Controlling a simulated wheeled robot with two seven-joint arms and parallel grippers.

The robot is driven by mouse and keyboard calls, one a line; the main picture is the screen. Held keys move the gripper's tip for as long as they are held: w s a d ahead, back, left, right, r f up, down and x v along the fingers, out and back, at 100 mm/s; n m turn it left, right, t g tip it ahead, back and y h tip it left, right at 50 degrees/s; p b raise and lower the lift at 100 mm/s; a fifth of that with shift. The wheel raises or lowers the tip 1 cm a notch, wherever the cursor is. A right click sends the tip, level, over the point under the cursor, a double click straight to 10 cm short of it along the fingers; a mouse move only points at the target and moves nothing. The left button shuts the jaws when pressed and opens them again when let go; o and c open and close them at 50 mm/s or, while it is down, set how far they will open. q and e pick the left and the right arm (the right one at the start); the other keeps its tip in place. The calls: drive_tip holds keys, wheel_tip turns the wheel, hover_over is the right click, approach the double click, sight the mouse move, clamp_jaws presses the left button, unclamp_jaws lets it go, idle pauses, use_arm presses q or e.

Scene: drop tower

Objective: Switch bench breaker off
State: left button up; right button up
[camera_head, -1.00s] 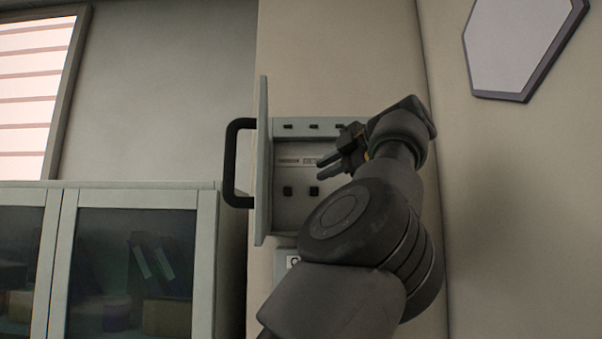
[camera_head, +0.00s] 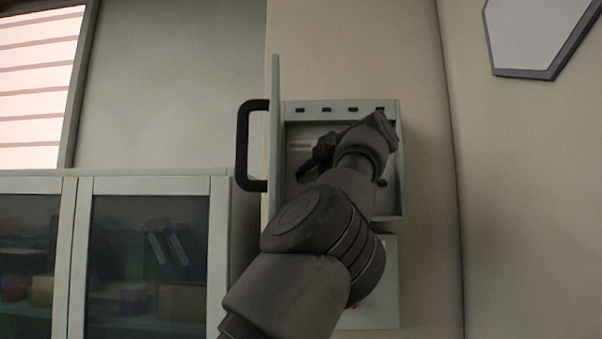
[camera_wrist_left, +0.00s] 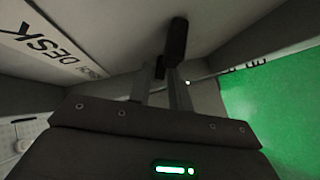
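The wall breaker box (camera_head: 394,140) stands open in the head view, its door (camera_head: 275,150) swung out to the left with a black handle (camera_head: 243,145). My left gripper (camera_head: 312,160) reaches inside the box, and my arm covers most of the panel. One dark switch (camera_head: 381,182) shows right of my arm; I cannot read which breaker it is. My right gripper is out of view.
A bright green surface (camera_wrist_left: 275,110) fills the right of the wrist view, with partly hidden lettering above it. A pale panel (camera_head: 385,285) is below the box. A glass-door cabinet (camera_head: 150,185) stands left.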

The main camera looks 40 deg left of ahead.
use_arm(q)
drive_tip(key=shift+s, duration=0.15)
clamp_jaws()
wheel_tip(320, 180, down, 3)
drive_tip(key=n+y+b, duration=0.2)
drive_tip(key=b, duration=0.2)
drive_tip(key=n+t+y+b, duration=0.1)
drive_tip(key=y+b, duration=0.1)
drive_tip(key=b, duration=0.3)
drive_tip(key=shift+s+d+n, duration=0.15)
drive_tip(key=shift+n, duration=0.25)
drive_tip(key=n+y+b, duration=0.1)
drive_tip(key=n+b, duration=0.1)
drive_tip(key=shift+f+y+b, duration=0.25)
drive_tip(key=shift+y+b, duration=0.05)
drive_tip(key=shift+y, duration=0.1)
drive_tip(key=shift+n+y, duration=0.5)
drive_tip(key=shift+n, duration=0.1)
drive_tip(key=shift+b, duration=0.3)
